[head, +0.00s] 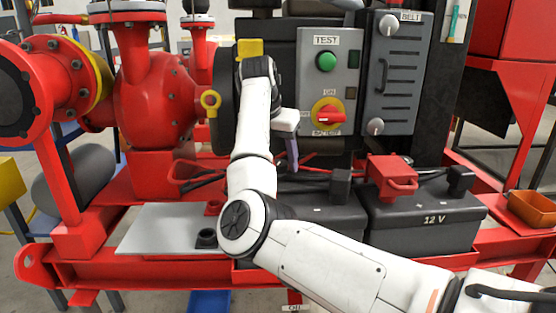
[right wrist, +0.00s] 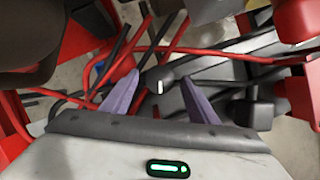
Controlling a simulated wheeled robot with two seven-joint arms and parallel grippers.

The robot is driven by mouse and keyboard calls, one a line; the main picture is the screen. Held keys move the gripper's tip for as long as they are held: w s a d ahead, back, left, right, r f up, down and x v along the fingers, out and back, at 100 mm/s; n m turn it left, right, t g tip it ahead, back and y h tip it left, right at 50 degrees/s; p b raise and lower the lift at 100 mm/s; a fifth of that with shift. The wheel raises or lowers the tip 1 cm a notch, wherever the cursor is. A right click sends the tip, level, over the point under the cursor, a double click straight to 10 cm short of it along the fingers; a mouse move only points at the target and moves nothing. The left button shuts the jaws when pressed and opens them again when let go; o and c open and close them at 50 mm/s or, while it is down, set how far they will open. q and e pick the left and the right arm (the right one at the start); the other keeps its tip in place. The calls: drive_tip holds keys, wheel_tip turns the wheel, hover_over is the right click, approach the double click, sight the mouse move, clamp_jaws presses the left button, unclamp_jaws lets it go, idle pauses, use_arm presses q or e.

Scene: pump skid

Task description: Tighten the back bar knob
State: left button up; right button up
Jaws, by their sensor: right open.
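In the right wrist view a dark round knob with a white mark (right wrist: 158,84) shows between my right fingers; it appears to be the back bar knob. Its matching spot in the head view is hidden behind my right arm and gripper. My right gripper (head: 292,154) points down over the left battery area, just below the control panel. Its purple fingers are open in the right wrist view (right wrist: 160,75), one on each side of the knob. I cannot tell how far below the fingertips the knob is. My left gripper is not in view.
A grey TEST panel (head: 343,75) and a BELT panel (head: 402,85) stand close behind. A black 12 V battery (head: 425,222) with a red terminal cover (head: 392,172) is to the right. Red cables run around the knob. A red pump (head: 155,95) stands left.

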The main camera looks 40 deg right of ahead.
drive_tip(key=c, duration=1)
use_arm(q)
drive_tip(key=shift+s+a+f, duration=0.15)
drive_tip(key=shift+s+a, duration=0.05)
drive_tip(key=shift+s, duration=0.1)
use_arm(e)
drive_tip(key=shift+s+n+t+y, duration=0.15)
drive_tip(key=shift+n+t+y, duration=0.25)
drive_tip(key=shift+n, duration=1.2)
drive_tip(key=shift+c, duration=0.2)
drive_tip(key=o, duration=1)
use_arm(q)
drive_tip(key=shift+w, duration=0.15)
use_arm(e)
drive_tip(key=shift+o, duration=0.2)
use_arm(q)
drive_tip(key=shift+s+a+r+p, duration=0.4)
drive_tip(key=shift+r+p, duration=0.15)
drive_tip(key=shift+p, duration=0.5)
use_arm(e)
drive_tip(key=v, duration=1)
drive_tip(key=shift+s, duration=0.2)
